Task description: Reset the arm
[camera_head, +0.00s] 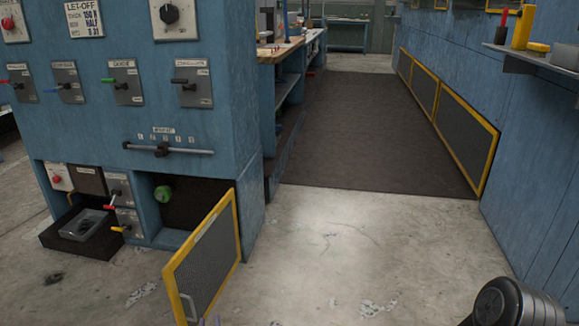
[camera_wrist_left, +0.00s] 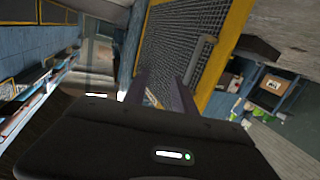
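My left gripper (camera_head: 210,321) just shows its fingertips at the bottom edge of the head view, by the lower end of the open mesh door. In the left wrist view, its two dark fingers (camera_wrist_left: 162,88) stand apart with nothing seen held between them. The yellow-framed mesh door (camera_head: 207,262) hangs open from the blue cabinet and also fills the upper middle of the wrist view (camera_wrist_left: 185,40). Its grey handle (camera_wrist_left: 197,62) is close to the right finger; I cannot tell whether they touch. My right gripper is not in view; a dark arm part shows at lower right.
The blue cabinet (camera_head: 130,120) carries levers, knobs and a slider (camera_head: 168,150). A green round object (camera_head: 163,193) is inside the open compartment. A dark tray (camera_head: 84,234) juts out at left. Concrete floor and a dark mat (camera_head: 375,130) are clear; a blue wall with a shelf stands right.

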